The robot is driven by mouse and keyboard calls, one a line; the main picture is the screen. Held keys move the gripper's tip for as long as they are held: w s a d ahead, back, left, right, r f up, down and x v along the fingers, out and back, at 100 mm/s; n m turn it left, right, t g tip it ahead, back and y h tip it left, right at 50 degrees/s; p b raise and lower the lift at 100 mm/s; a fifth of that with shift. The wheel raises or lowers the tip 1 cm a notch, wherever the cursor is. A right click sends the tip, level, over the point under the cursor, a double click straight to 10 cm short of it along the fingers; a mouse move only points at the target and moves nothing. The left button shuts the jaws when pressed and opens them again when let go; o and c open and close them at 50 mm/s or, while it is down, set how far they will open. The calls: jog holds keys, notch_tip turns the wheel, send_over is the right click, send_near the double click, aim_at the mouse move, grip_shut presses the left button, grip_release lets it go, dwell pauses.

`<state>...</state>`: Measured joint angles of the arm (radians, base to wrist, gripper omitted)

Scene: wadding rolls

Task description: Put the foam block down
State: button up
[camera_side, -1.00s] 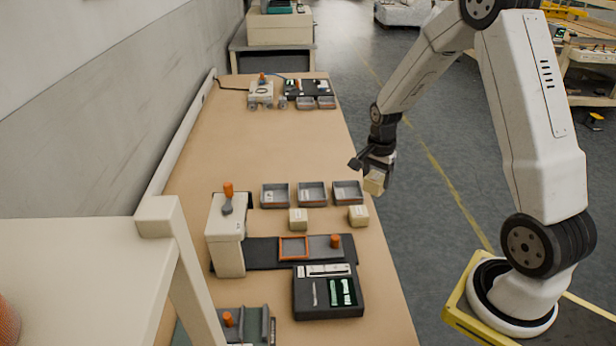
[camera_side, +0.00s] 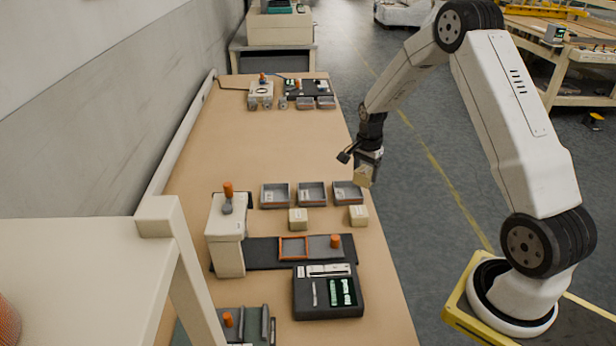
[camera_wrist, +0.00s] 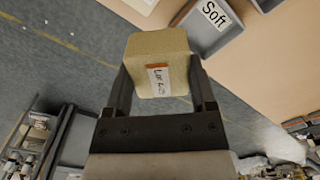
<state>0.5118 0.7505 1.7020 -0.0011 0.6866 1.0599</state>
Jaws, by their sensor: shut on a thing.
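The foam block (camera_wrist: 157,60) is a pale yellow block with a white label and an orange mark, partly readable as "Lot". My gripper (camera_side: 365,167) is shut on it and holds it in the air near the right edge of the bench, close to the rightmost grey tray (camera_side: 347,203). In the wrist view the two dark fingers of my gripper (camera_wrist: 160,88) press on the block's sides. A grey tray labelled "Soft" (camera_wrist: 186,38) shows at the top right of the wrist view.
Two more grey trays, the middle one (camera_side: 312,206) and the left one (camera_side: 275,207), stand in the row. Two pale blocks sit in front, one left (camera_side: 298,219) and one right (camera_side: 358,215). A dark device (camera_side: 327,305) is nearer the camera.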

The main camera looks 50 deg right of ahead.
send_over(347, 195)
jog(key=f, duration=0.6)
jog(key=shift+s+a+f, duration=0.15)
jog(key=shift+s+f, duration=0.15)
jog(key=shift+s, duration=0.05)
jog(key=shift+f, duration=0.1)
jog(key=shift+w+f, duration=0.2)
jog(key=shift+f, duration=1.5)
jog(key=shift+f, duration=0.15)
jog(key=o, duration=1.1)
notch_tip(347, 195, up, 12)
jog(key=shift+r, duration=0.15)
